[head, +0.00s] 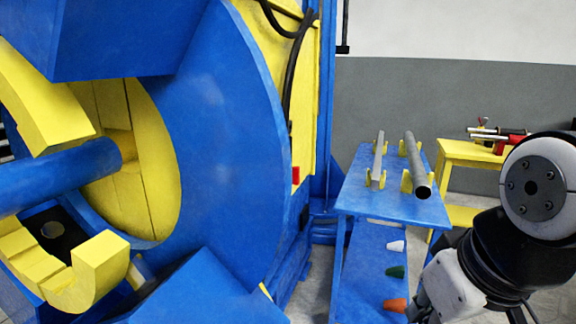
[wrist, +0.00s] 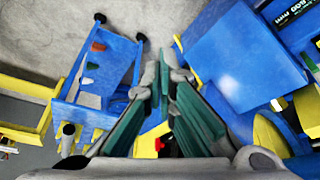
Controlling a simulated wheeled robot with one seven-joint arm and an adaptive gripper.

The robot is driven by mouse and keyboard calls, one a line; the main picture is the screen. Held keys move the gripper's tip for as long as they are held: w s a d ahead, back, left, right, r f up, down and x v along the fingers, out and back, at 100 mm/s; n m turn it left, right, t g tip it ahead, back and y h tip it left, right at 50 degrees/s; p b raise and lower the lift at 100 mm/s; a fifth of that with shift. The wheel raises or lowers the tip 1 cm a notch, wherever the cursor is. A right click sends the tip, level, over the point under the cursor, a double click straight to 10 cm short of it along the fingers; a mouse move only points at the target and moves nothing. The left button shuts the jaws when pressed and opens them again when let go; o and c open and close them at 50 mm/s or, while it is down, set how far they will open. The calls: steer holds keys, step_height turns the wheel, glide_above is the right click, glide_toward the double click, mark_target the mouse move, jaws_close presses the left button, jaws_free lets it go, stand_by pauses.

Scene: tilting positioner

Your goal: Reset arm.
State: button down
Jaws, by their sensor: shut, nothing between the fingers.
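My gripper (wrist: 168,72) shows in the wrist view with its two fingers together at the tips and nothing between them. It points over bare floor, between the blue rack and the blue machine. In the head view my arm reaches in at the lower right, in front of the rack, and my fingertips cannot be made out there. The tilting positioner (head: 235,130), large and blue with yellow parts, fills the left of the head view. Part of it also shows at the right of the wrist view (wrist: 245,65).
A blue rack (head: 385,206) carries a grey bar (head: 378,155) and a round pipe (head: 416,165) in yellow holders. White, green and orange pieces (head: 395,272) lie on its lower shelf. A yellow stand (head: 462,153) with tools is at the right. Floor (wrist: 150,20) is clear.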

steer(key=s+d+f+m+g, duration=0.1)
steer(key=s+d+m+g, duration=0.15)
steer(key=s, duration=0.85)
step_height(320, 180, up, 14)
steer(key=t+p, duration=0.2)
steer(key=p, duration=1)
steer(key=shift+w+a+h+p, duration=0.15)
steer(key=shift+h+p, duration=0.15)
